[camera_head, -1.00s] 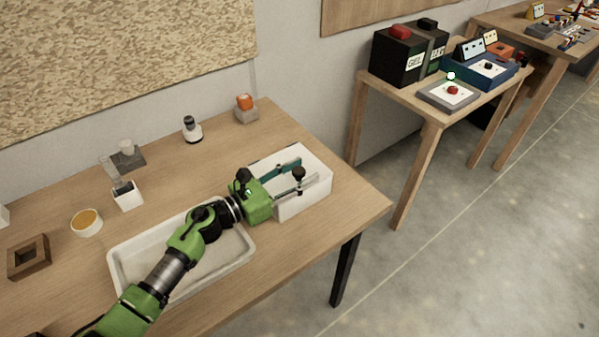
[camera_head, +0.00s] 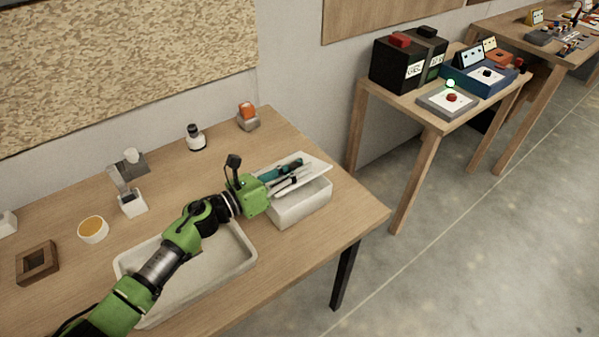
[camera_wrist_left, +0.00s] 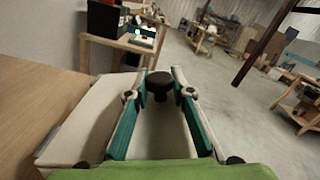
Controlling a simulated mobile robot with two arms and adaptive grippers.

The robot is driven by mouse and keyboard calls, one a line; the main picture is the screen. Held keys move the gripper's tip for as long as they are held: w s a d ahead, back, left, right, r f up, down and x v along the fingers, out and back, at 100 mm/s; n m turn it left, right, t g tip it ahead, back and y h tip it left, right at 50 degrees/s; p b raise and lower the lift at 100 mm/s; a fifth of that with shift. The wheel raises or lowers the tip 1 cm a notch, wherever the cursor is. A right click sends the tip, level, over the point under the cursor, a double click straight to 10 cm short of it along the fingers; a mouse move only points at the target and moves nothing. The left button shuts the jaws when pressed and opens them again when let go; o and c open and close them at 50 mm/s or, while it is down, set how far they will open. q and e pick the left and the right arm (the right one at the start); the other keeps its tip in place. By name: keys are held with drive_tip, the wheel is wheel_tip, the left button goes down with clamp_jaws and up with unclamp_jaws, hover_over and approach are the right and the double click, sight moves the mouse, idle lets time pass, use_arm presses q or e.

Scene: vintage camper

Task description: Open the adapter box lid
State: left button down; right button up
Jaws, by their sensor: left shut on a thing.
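The white adapter box (camera_head: 302,206) stands near the right end of the wooden table. Its flat white lid (camera_head: 318,164) is raised and tilted above the box, with a gap showing at the front. My left gripper (camera_head: 296,174) reaches over the lid from the left. In the left wrist view its teal-padded fingers (camera_wrist_left: 158,88) are closed around the dark round lid knob (camera_wrist_left: 160,82), with the pale lid (camera_wrist_left: 85,128) beneath and beside them. The inside of the box is hidden. My right gripper is not in view.
A white tray (camera_head: 240,262) lies under my left arm. An orange-topped block (camera_head: 248,118), a small black-and-white item (camera_head: 195,138), a cup (camera_head: 93,230) and a wooden square frame (camera_head: 37,262) stand on the table. A second table with devices (camera_head: 447,100) stands to the right.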

use_arm(q)
drive_tip(key=w+a+r+n, duration=0.1)
drive_tip(key=n, duration=0.1)
drive_tip(key=w+a+r+n+p, duration=0.1)
drive_tip(key=r+n, duration=0.1)
drive_tip(key=w+a+r+n+p, duration=0.1)
drive_tip(key=w+n, duration=0.1)
drive_tip(key=shift+r, duration=0.4)
drive_tip(key=shift+w+a+r+n, duration=0.2)
drive_tip(key=shift+w+n, duration=0.15)
drive_tip(key=shift+n, duration=0.15)
drive_tip(key=shift+w+a+r+n, duration=0.1)
drive_tip(key=shift+w+a+n, duration=0.15)
drive_tip(key=shift+n, duration=0.25)
drive_tip(key=w+a+n, duration=0.1)
drive_tip(key=w+a+n+b, duration=0.1)
drive_tip(key=shift+w+r, duration=0.35)
drive_tip(key=shift+r, duration=0.05)
drive_tip(key=shift+w, duration=0.1)
drive_tip(key=c, duration=1.7)
unclamp_jaws()
drive_tip(key=shift+f, duration=0.1)
